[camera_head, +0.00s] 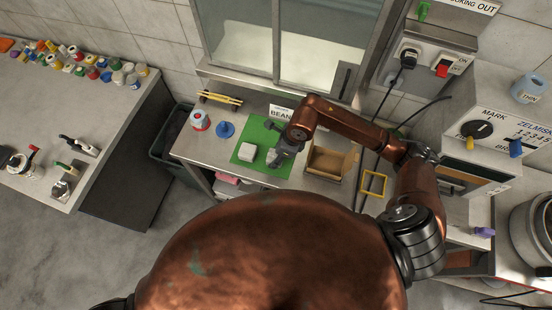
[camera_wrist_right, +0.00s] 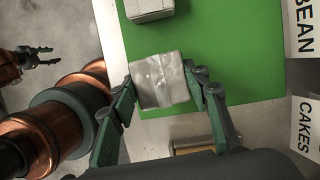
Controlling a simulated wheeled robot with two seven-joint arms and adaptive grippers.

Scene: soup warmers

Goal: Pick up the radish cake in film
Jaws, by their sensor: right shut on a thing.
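The radish cake in film (camera_wrist_right: 160,80) is a pale grey, glossy block in the right wrist view. It is over the near edge of the green board (camera_wrist_right: 236,60). My right gripper (camera_wrist_right: 166,88) is shut on it, with one finger against each side. In the head view my right gripper (camera_head: 276,160) is at the board's near right part and largely hides the held block. A second pale block (camera_head: 247,152) sits to its left on the board. My left gripper (camera_wrist_right: 42,57) shows small in the right wrist view, with its fingers apart and empty.
An open brown box (camera_head: 328,163) and a yellow frame (camera_head: 374,184) stand to the right. A BEAN sign (camera_head: 281,112) stands behind the board. A red-and-white container (camera_head: 200,121) and a blue item (camera_head: 225,130) are at the left.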

